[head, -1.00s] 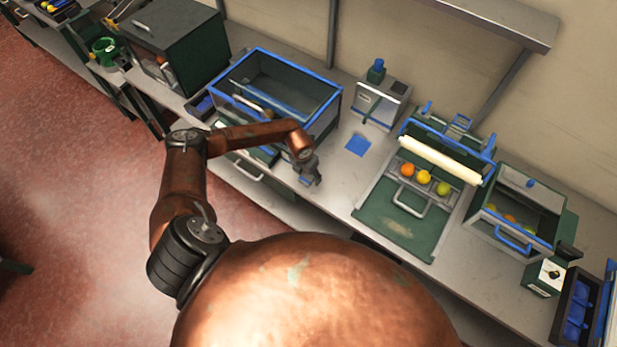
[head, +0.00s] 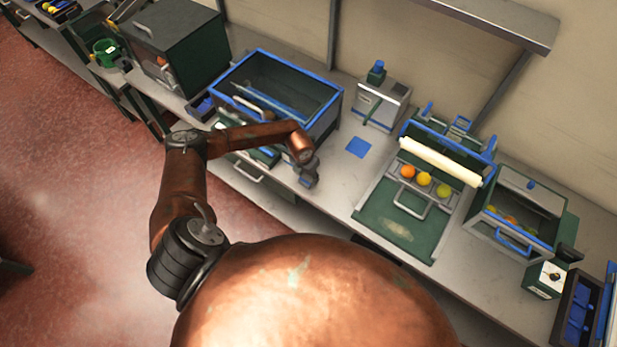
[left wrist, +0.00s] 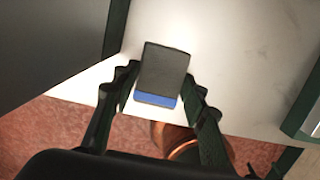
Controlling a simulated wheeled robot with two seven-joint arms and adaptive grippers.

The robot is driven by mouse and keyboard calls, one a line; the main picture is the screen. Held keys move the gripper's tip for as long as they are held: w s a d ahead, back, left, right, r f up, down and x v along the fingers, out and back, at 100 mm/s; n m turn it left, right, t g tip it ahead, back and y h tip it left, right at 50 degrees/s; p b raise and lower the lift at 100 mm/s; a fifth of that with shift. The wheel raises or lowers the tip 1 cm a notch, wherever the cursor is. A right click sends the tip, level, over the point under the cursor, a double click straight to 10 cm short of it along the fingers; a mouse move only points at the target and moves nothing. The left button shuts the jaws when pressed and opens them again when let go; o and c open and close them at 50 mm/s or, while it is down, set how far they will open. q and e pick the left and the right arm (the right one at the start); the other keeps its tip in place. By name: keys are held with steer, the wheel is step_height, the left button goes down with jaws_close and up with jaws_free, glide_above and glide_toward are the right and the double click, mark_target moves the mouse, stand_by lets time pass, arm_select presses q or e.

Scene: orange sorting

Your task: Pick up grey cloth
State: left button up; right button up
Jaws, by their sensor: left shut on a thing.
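The grey cloth (left wrist: 164,66) is a dark grey, block-like piece with a blue band along its near edge. In the left wrist view it sits between the two fingers of my left gripper (left wrist: 158,92), which is shut on it from both sides. In the head view my left gripper (head: 308,177) is at the front edge of the bench, just right of the blue-rimmed bin; the cloth is small and mostly hidden there. I cannot tell whether the cloth is clear of the bench top. My right gripper is in neither view.
A blue-rimmed bin (head: 333,98) stands left of the gripper on the bench (head: 335,205). A blue square (head: 358,147) lies to its right, before a small grey dispenser (head: 381,105).

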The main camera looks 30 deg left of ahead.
mark_target(308, 177)
arm_select(q)
steer(key=shift+w+r, duration=0.1)
steer(key=shift+r, duration=0.3)
step_height(308, 177, up, 2)
steer(key=shift+r, duration=0.15)
steer(key=s+d+r+b, duration=0.3)
steer(key=s+r, duration=0.6)
steer(key=s, duration=0.4)
steer(key=shift+s+r, duration=0.35)
steer(key=shift+s, duration=0.05)
steer(key=shift+d, duration=0.1)
steer(key=o, duration=0.6)
steer(key=shift+c, duration=0.2)
steer(key=c, duration=0.4)
